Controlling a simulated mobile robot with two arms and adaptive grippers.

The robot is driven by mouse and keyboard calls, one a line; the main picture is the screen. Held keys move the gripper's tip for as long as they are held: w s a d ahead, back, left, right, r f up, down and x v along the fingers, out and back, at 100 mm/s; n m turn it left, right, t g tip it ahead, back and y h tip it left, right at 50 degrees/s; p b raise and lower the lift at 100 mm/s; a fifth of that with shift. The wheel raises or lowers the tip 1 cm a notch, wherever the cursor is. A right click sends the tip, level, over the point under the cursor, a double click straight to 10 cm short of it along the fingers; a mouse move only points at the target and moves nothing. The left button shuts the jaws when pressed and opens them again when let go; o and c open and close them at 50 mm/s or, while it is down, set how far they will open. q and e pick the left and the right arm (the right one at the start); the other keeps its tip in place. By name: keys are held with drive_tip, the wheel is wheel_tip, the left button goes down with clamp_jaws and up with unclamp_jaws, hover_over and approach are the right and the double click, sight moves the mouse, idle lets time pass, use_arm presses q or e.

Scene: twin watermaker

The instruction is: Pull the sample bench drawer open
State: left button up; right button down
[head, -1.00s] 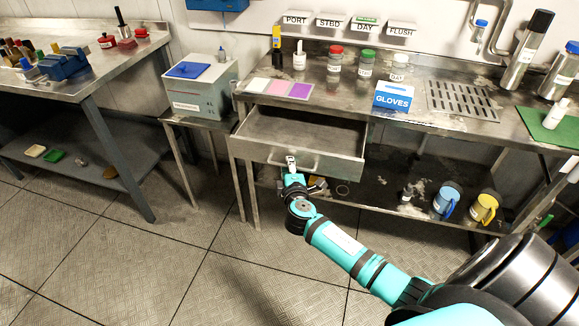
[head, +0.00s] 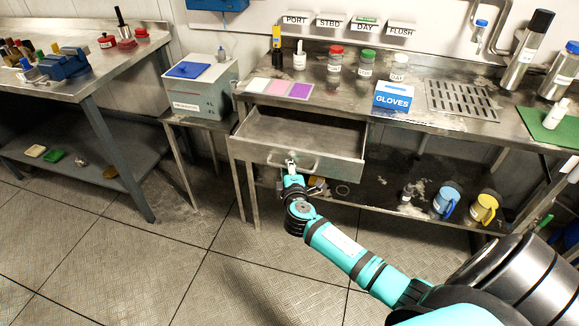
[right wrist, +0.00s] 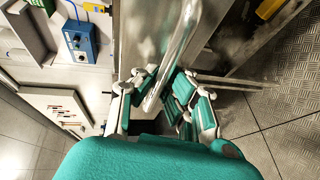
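The sample bench drawer (head: 335,137) is a grey metal drawer under the bench top at the left. It stands pulled out, with its empty inside showing. Its bar handle (head: 310,164) is on the front panel and also shows large in the right wrist view (right wrist: 180,45). My right gripper (head: 291,170) is at the left part of the handle. In the right wrist view, my right gripper's fingers (right wrist: 153,88) are apart, with the handle bar between them and gaps beside it. My left gripper is not in view.
The metal bench (head: 415,122) holds jars, a blue gloves box (head: 394,97) and coloured pads. A blue mug (head: 446,201) and a yellow mug (head: 484,208) are on the lower shelf. A grey box (head: 198,88) stands left of the bench. The floor in front is clear.

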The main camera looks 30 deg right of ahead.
drive_tip(key=shift+s+a+r, duration=0.1)
drive_tip(key=shift+s+a, duration=0.9)
drive_tip(key=shift+a, duration=0.15)
drive_tip(key=c, duration=1.8)
unclamp_jaws()
drive_tip(key=shift+w+d, duration=0.1)
drive_tip(key=shift+c, duration=0.2)
drive_tip(key=shift+o, duration=1)
drive_tip(key=v, duration=1.2)
